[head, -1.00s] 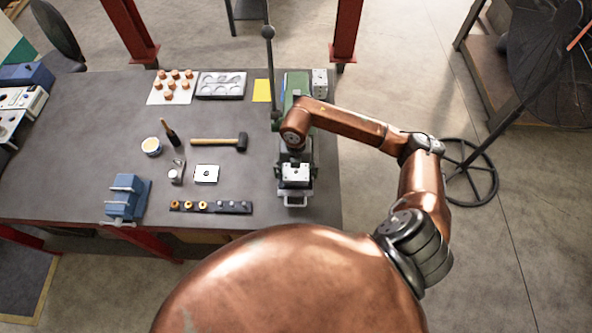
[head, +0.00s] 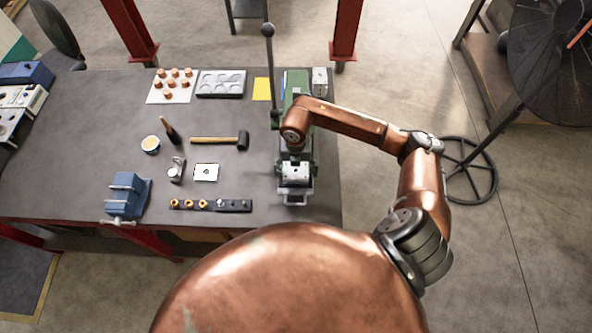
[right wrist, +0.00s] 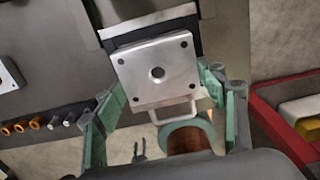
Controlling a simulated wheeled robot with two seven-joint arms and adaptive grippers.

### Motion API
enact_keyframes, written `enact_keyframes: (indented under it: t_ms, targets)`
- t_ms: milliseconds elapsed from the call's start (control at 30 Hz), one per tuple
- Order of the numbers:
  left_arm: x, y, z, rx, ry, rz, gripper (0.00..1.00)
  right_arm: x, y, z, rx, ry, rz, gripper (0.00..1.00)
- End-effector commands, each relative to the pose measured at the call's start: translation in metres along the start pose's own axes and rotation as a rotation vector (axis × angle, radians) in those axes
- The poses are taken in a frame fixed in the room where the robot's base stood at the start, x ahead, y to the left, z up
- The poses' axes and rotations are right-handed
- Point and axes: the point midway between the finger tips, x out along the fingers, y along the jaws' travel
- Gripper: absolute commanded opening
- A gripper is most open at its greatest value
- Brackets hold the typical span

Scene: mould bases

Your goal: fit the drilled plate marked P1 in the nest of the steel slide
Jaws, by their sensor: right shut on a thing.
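A pale square drilled plate (right wrist: 157,72) with a central hole and small corner holes lies between the green fingers of my right gripper (right wrist: 162,90), which is shut on it. In the head view the plate (head: 296,176) is at the front of the green machine, over the steel slide with its looped handle (head: 295,199). The slide also shows behind the plate in the right wrist view (right wrist: 150,23). The plate hides the nest, and I cannot tell whether it is seated or just above. No P1 mark is readable. My left gripper is not in view.
Another pale plate with a hole (head: 206,172) lies on the grey bench, left of the machine. A strip with brass-coloured parts (head: 210,205), a hammer (head: 218,141) and a blue vice (head: 126,198) are farther left. The machine's tall lever (head: 269,70) stands behind.

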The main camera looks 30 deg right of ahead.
Motion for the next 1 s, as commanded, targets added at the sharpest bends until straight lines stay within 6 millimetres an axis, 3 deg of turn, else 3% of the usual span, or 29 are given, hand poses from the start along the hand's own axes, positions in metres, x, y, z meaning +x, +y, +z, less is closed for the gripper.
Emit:
enact_keyframes:
  t_ms: [1000]
  targets:
    - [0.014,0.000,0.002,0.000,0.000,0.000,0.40,0.016,0.000,0.000,0.000,-0.001,0.001,0.28]
